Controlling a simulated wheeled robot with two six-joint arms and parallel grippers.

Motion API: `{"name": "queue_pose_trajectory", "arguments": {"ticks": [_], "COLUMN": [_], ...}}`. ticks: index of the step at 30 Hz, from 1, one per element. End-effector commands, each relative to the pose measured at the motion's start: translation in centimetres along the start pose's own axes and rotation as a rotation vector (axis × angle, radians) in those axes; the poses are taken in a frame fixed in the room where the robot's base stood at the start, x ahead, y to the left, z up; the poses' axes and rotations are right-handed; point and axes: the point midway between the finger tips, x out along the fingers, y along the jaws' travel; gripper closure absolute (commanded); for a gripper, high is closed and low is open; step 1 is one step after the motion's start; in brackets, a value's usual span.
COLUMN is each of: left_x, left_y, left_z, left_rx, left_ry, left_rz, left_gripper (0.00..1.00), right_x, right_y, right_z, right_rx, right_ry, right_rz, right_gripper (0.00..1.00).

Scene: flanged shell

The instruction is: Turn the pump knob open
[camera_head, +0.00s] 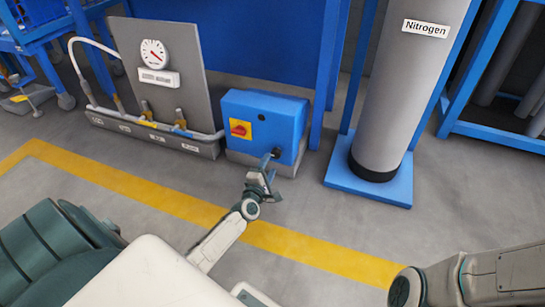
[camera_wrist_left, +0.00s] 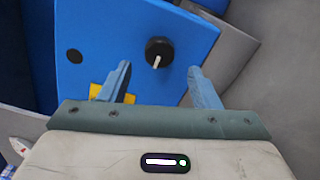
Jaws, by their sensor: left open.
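The pump is a blue box (camera_head: 265,122) on a grey base near the middle of the head view. Its black round knob (camera_wrist_left: 159,52) has a white pointer line and faces my left wrist camera. The knob (camera_head: 276,153) also shows low on the box front in the head view, just beyond my left gripper. My left gripper (camera_wrist_left: 159,69) is open, with one blue-grey finger to each side below the knob in the wrist view; no contact is visible. The left gripper (camera_head: 265,173) is partly foreshortened in the head view. My right gripper is out of view.
A red-and-yellow switch (camera_head: 240,129) sits on the box front. A gauge panel (camera_head: 160,70) with hoses stands to the left. A grey Nitrogen cylinder (camera_head: 405,90) stands on a blue base to the right. Floor with a yellow line (camera_head: 120,185) lies in front.

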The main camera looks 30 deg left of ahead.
Motion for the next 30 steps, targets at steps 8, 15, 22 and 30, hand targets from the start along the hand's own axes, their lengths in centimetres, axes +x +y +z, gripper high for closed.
{"name": "queue_pose_trajectory", "arguments": {"ticks": [8, 15, 22, 30], "left_x": [-4.6, -5.4, -5.4, -5.3], "left_y": [0.1, 0.0, 0.0, 0.6], "left_z": [0.0, 0.0, 0.0, 0.4], "left_rx": [0.0, 0.0, 0.0, 0.01], "left_ry": [0.0, 0.001, 0.0, -0.004], "left_rz": [-0.001, 0.001, 0.001, 0.012], "left_gripper": [0.43, 0.43, 0.43, 0.43], "right_x": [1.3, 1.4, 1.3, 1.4], "right_y": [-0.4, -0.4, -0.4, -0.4], "right_z": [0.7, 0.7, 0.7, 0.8], "right_rx": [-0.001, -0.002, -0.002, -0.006], "right_ry": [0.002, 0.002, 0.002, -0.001], "right_rz": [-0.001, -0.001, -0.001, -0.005], "right_gripper": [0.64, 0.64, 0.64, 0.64]}}
